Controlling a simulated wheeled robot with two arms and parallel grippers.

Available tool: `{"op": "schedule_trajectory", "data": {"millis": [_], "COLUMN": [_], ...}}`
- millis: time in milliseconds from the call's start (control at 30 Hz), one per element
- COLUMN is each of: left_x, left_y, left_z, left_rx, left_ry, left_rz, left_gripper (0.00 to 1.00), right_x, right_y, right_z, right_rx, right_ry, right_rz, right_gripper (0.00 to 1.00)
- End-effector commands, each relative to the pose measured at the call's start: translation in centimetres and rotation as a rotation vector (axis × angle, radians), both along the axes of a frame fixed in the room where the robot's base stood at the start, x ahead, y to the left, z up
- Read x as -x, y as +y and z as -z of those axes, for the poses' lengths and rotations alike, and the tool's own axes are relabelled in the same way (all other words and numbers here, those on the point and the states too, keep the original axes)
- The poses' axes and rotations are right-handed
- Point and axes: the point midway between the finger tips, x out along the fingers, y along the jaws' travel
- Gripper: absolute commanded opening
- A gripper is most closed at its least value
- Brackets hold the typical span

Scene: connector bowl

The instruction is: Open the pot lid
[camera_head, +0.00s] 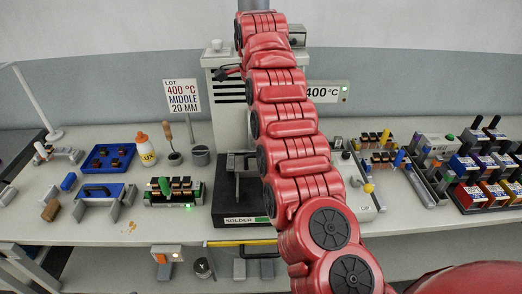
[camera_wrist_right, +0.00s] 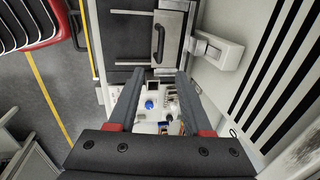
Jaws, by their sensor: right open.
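The solder pot's black base (camera_head: 232,215), labelled SOLDER, stands at the middle of the bench in the head view. My red right arm hides its right side. In the right wrist view a grey plate with a black bar handle (camera_wrist_right: 159,43), which looks like the pot lid, lies flat beyond the fingertips. My right gripper (camera_wrist_right: 158,76) is open and empty, with the handle between the lines of its fingers but clearly apart from them. My left gripper is not in view.
A tall grey machine (camera_head: 228,100) with vent slots stands behind the pot. Coloured bins (camera_head: 480,195) are at the right.

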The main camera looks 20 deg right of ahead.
Motion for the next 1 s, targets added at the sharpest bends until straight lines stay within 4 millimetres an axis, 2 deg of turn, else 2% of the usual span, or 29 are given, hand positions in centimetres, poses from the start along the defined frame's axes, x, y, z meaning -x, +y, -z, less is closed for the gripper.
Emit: {"op": "schedule_trajectory", "data": {"millis": [167, 367, 700, 1000], "left_x": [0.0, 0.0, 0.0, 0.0], "left_y": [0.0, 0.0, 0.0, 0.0], "left_z": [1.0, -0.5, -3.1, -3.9], "left_rx": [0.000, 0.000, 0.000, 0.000], "left_ry": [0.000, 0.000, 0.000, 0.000], "left_rz": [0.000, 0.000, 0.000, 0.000], "left_gripper": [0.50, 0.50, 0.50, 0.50], "right_x": [-0.5, -1.2, -2.5, -3.2], "right_y": [0.1, -0.3, -0.8, -1.0], "right_z": [3.3, 6.1, 13.6, 16.5], "right_rx": [0.000, 0.003, 0.002, 0.001], "right_ry": [0.004, 0.002, 0.007, -0.002], "right_rz": [-0.005, -0.002, -0.003, -0.003], "right_gripper": [0.50, 0.50, 0.50, 0.50]}}
